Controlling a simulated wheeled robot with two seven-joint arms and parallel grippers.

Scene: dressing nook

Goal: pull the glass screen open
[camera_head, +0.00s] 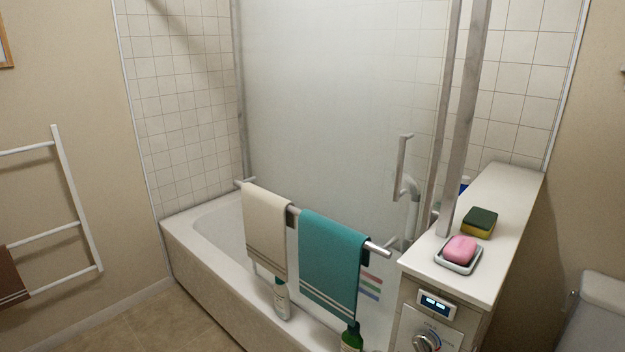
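The frosted glass screen (320,110) stands along the front of the bathtub (205,255), between metal uprights. A vertical metal handle (402,165) is on its right part, near the right-hand upright (462,120). A horizontal towel bar (377,249) crosses in front of the screen. A cream towel (265,230) and a teal towel (331,262) hang over the bar and hide part of the screen behind. Neither of my grippers is in this view.
A white ledge (510,215) at the right holds a pink soap (461,249) in a dish and a sponge (480,221). Bottles (281,299) stand below the towels. A white towel rack (75,190) is at the left. The floor (160,325) at lower left is clear.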

